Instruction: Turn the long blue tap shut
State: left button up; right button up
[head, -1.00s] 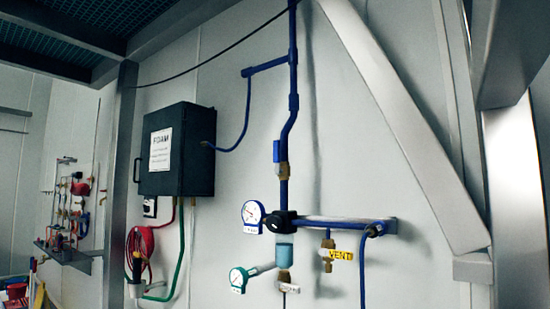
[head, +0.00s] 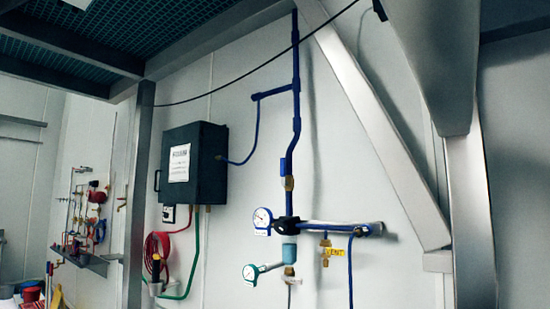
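A vertical blue pipe (head: 296,70) runs down the pale wall. A small blue handle (head: 286,167) sits on it above a brass fitting (head: 289,184) and lies along the pipe; it looks like the long blue tap, but it is too small to be sure. Below it are a round white gauge (head: 262,217), a dark blue junction (head: 289,225) and a horizontal blue pipe (head: 335,227). A brass fitting (head: 325,243) with a small blue top hangs beneath that pipe. Neither of my grippers is in view.
A dark wall box (head: 194,165) with red and green hoses hangs left of the pipes. Metal posts (head: 136,200) and a sloping beam (head: 380,120) frame the wall. A teal grating (head: 80,45) is overhead. A second gauge (head: 250,273) and a yellow tag (head: 334,252) are low.

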aim_at(283, 160)
jog(key=u, duration=0.8)
jog(key=i, duration=0.75)
jog(key=z, duration=0.8)
